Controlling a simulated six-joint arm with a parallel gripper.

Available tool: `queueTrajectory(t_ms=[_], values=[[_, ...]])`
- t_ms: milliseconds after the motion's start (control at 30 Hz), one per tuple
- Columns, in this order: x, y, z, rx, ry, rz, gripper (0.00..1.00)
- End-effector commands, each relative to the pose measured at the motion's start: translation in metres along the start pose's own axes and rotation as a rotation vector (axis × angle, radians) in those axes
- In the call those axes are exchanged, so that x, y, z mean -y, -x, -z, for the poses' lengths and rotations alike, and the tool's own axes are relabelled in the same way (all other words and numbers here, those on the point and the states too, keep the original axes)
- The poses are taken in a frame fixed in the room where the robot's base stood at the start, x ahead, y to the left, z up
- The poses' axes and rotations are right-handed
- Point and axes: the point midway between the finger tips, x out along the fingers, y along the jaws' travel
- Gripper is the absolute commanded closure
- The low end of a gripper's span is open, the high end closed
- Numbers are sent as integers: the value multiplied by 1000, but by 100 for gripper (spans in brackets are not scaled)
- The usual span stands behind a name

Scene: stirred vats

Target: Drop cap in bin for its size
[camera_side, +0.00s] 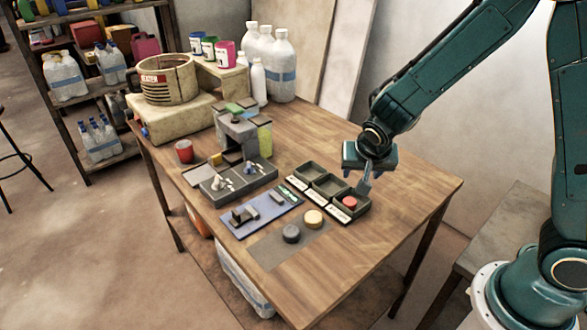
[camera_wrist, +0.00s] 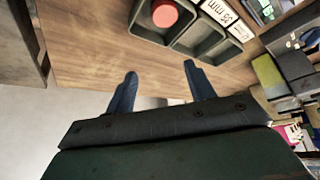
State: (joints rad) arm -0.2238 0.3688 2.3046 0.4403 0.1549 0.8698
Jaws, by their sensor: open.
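A red cap (camera_side: 349,202) lies in the nearest compartment of a row of three dark bins (camera_side: 326,183). In the wrist view the red cap (camera_wrist: 164,13) sits inside the end bin (camera_wrist: 146,32). A yellow cap (camera_side: 313,219) and a dark grey cap (camera_side: 291,233) lie on a grey mat (camera_side: 270,256) in front of the bins. My gripper (camera_side: 364,184) is just above and behind the end bin. In the wrist view its fingers (camera_wrist: 158,88) are spread apart with nothing between them.
White size labels (camera_side: 318,199) run along the front of the bins; one in the wrist view reads "mm". A blue mat (camera_side: 254,212) with small parts and a grey tray (camera_side: 238,181) stand left of the bins. The table's right side is clear.

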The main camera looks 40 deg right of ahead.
Motion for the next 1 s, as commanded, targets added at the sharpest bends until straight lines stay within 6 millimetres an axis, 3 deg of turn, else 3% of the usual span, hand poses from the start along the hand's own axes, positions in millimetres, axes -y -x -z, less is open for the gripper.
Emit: queueTrajectory(t_ms=[267,1000], values=[[0,23,0,-2,0,2,46],[1,121,0,-1,1,3,46]])
